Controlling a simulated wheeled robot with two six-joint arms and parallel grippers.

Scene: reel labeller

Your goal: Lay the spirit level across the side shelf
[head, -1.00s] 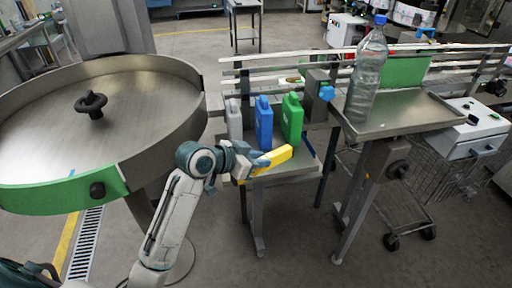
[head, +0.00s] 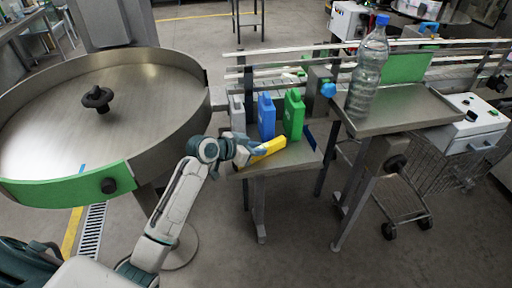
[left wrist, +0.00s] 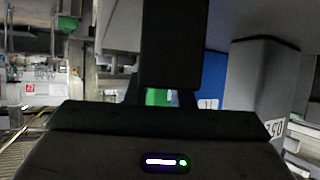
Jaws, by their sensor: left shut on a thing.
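The yellow spirit level (head: 269,149) is held in my left gripper (head: 246,152), which is shut on its left end. In the head view it points to the right and slightly up, over the side shelf (head: 290,158), in front of the jugs. I cannot tell whether it touches the shelf top. In the left wrist view dark gripper parts (left wrist: 170,45) fill the middle, and no yellow shows there. My right gripper is out of view.
A grey jug (head: 238,114), a blue jug (head: 266,117) and a green jug (head: 294,115) stand along the back of the shelf. A clear bottle (head: 368,75) stands on a higher metal tray (head: 415,108) to the right. A large round turntable (head: 145,95) is left.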

